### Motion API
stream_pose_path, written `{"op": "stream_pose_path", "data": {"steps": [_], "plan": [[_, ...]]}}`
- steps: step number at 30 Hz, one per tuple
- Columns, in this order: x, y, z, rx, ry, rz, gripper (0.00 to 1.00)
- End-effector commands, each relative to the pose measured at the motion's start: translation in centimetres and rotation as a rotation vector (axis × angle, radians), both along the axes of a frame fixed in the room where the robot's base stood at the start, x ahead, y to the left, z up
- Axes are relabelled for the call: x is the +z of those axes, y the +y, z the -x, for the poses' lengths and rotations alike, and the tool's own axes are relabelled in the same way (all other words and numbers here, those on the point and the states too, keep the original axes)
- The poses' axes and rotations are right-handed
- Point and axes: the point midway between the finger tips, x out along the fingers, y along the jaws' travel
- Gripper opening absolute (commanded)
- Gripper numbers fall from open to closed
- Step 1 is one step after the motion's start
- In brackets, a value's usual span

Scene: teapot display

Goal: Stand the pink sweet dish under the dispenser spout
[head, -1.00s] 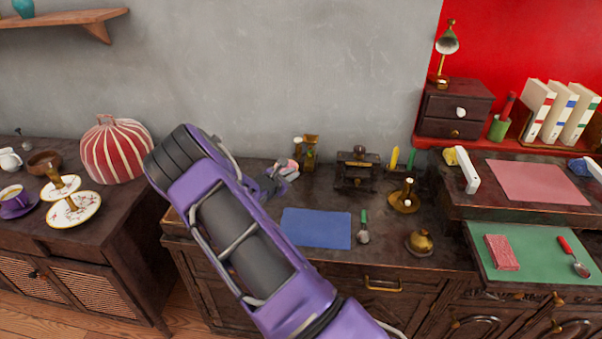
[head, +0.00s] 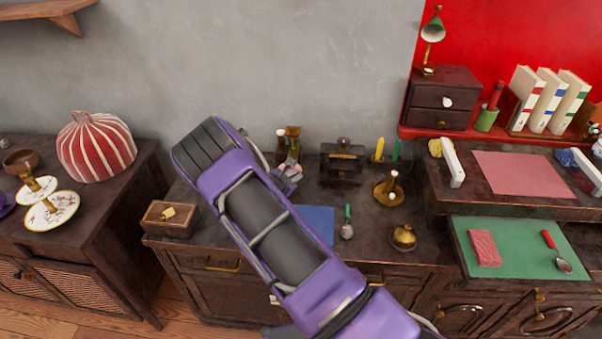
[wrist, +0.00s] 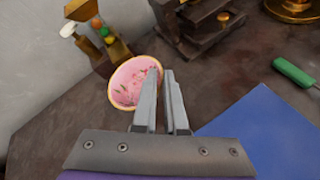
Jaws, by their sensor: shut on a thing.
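The pink sweet dish (wrist: 126,88) has a patterned inside and a pale rim. In the wrist view it is tilted with its inside facing the camera. My gripper (wrist: 160,72) is shut on its right edge. In the head view my gripper (head: 291,173) is over the counter, and the dish is mostly hidden there. A brass fixture (head: 293,139), which looks like the dispenser, stands just behind the gripper by the wall. It also shows in the wrist view (wrist: 112,44), beyond the dish. I cannot make out its spout or the height gap under the dish.
A dark press-like stand (head: 341,162) is right of the fixture. A wooden box (head: 160,222) is at the counter's left end.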

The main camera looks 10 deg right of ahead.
Motion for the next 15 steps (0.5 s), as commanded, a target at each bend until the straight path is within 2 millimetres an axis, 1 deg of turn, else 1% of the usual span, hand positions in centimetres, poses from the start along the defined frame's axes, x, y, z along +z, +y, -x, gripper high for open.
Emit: {"op": "stream_pose_path", "data": {"steps": [15], "plan": [[-4.1,0.0,0.0,-0.001,-0.001,0.000,0.00]]}}
